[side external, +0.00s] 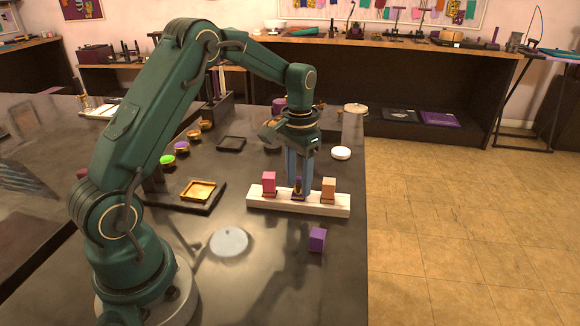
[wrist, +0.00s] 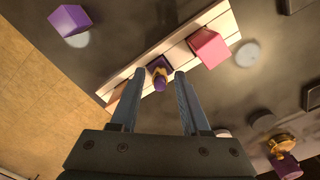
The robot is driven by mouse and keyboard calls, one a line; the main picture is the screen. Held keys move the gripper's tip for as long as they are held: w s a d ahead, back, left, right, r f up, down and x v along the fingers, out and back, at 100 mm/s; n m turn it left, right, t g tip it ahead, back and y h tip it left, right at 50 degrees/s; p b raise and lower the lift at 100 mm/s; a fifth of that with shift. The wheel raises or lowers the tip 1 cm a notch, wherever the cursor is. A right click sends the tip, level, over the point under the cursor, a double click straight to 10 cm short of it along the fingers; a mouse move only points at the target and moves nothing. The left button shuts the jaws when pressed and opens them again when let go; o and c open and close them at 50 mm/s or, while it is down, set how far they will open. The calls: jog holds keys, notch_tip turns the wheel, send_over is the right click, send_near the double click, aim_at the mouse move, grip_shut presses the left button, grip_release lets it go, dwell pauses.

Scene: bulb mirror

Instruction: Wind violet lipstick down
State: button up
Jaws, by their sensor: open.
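The violet lipstick (side external: 298,193) stands uncapped in the middle of a white rack (side external: 334,208), between a pink one (side external: 269,181) and an orange one (side external: 328,187). In the wrist view the violet lipstick (wrist: 159,74) shows a gold collar and an exposed violet tip. My gripper (side external: 299,190) points straight down over it, open. In the wrist view my gripper's fingertips (wrist: 160,73) lie either side of the lipstick with gaps; exact depth is unclear. A violet block, seemingly its cap (side external: 317,239), lies apart on the table. It also shows in the wrist view (wrist: 70,20).
A black tray with a gold dish (side external: 198,191) is left of the rack. Small pots, including a green one (side external: 167,161), stand farther left. A white disc (side external: 341,153) lies behind the rack. The table's right edge is close to the rack.

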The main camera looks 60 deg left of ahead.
jog(key=m, duration=0.5)
grip_shut()
jog(key=n, duration=1.3)
jog(key=shift+n, duration=0.4)
grip_release()
